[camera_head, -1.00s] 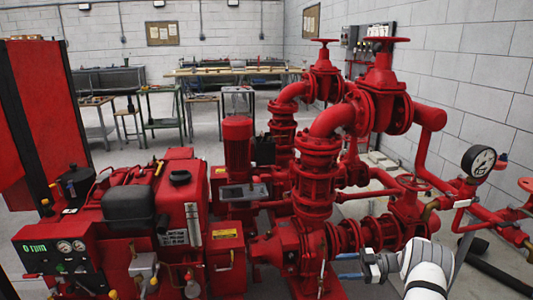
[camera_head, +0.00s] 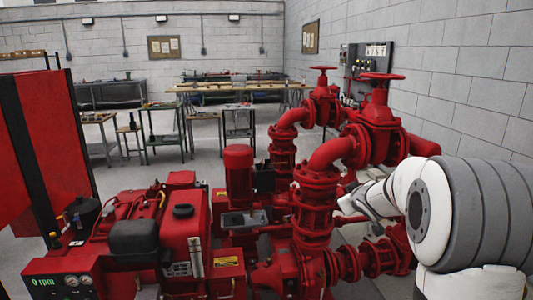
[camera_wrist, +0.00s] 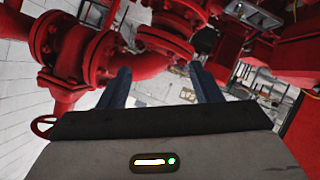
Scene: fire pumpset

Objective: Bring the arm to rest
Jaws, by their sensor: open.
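My gripper (camera_wrist: 160,82) shows in the wrist view with its two dark blue fingers spread apart and nothing between them. Red flanged pipework (camera_wrist: 165,45) lies beyond the fingertips; I cannot tell the gap between them. In the head view my white and grey arm is bent large at the right, in front of the pump's right side. Its far end reaches left towards the upright red pipe (camera_head: 314,205), where the fingers cannot be made out clearly.
The red engine block (camera_head: 150,235) fills the lower left. Red valves with handwheels (camera_head: 381,77) stand behind the arm. A block wall (camera_head: 460,90) runs along the right. Workbenches (camera_head: 240,88) stand at the back, with open floor before them.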

